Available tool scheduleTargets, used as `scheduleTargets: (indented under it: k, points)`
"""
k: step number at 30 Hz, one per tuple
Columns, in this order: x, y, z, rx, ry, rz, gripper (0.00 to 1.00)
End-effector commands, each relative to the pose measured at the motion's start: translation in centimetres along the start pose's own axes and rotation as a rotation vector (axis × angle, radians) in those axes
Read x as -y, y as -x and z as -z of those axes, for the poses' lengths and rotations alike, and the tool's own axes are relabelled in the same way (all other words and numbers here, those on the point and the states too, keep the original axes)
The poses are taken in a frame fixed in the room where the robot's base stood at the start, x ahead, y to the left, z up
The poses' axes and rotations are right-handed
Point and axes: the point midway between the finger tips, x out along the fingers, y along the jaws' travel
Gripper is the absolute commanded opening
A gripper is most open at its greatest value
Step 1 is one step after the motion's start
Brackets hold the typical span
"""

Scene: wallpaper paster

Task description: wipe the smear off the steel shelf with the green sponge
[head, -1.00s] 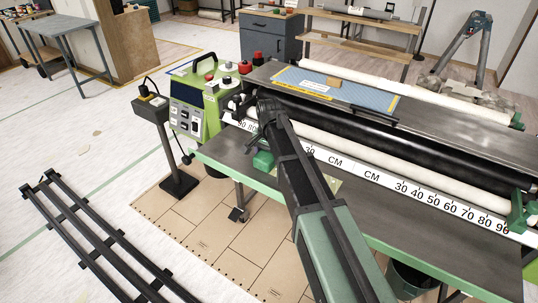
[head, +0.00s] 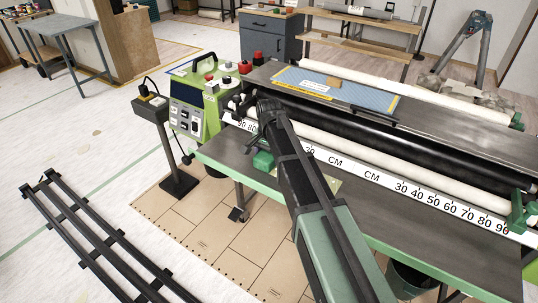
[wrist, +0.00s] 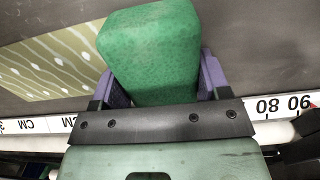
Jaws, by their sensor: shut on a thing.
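The green sponge (wrist: 150,50) is a block held between the purple fingers of my gripper (wrist: 157,78) in the wrist view. In the head view the sponge (head: 264,160) shows left of my arm, over the left part of the grey steel shelf (head: 430,218). The shelf also fills the background of the wrist view (wrist: 265,45). I cannot tell whether the sponge touches it. I can make out no smear; my arm and the sponge hide part of the shelf.
An olive patterned sheet (wrist: 45,62) lies beside the sponge. A white centimetre scale (head: 440,195) and rollers (head: 420,150) run behind the shelf. A green control box (head: 192,105) stands at its left end. The shelf's right part is clear.

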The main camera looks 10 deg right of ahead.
Motion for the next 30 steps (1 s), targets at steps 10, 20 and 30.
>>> scheduleTargets:
  k: [10, 20, 30]
  points:
    - [0.0, -0.3, 0.0, 0.0, 0.0, 0.0, 0.45]
    - [0.0, 0.0, 0.0, 0.0, 0.0, 0.0, 0.45]
    - [-1.4, -0.1, -0.1, -0.001, -0.001, 0.0, 0.45]
